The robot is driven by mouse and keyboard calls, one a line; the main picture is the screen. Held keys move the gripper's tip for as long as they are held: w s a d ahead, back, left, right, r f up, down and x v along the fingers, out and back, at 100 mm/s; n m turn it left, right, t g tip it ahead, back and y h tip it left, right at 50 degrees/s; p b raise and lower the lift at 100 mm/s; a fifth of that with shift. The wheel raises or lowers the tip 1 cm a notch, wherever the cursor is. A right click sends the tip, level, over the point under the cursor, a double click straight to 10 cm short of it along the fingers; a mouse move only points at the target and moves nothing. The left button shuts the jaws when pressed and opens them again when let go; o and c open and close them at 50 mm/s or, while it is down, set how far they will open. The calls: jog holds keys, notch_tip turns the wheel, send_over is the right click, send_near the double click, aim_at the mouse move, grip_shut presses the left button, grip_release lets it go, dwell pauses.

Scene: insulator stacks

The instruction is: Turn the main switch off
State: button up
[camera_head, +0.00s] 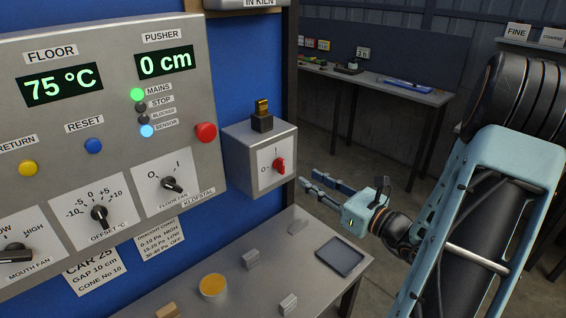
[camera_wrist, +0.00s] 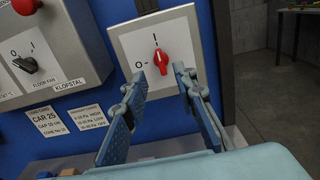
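The main switch is a red rotary knob (camera_head: 279,165) on the white plate of a grey box (camera_head: 243,158). In the wrist view the knob (camera_wrist: 161,60) stands upright, pointing at the I mark above it; the 0 mark is to its left. My gripper (camera_head: 309,180) is open and empty, just to the right of the knob in the head view. In the wrist view its two fingers (camera_wrist: 158,82) are spread in front of and below the knob, apart from it as far as I can tell.
A control panel (camera_head: 112,60) to the left has a lit green MAINS lamp (camera_head: 137,95), a red button (camera_head: 206,132) and a black fan knob (camera_head: 171,184). Below is a metal table (camera_head: 262,290) with a dark tray (camera_head: 342,256) and small blocks. A yellow-topped part (camera_head: 262,112) sits on the box.

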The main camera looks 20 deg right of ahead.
aim_at(284, 164)
jog(key=p+x, duration=0.1)
jog(key=x, duration=0.9)
jog(key=shift+w+a+p, duration=0.15)
jog(key=shift+w+p, duration=0.05)
jog(key=shift+p, duration=0.2)
jog(key=shift+c, duration=0.2)
grip_shut()
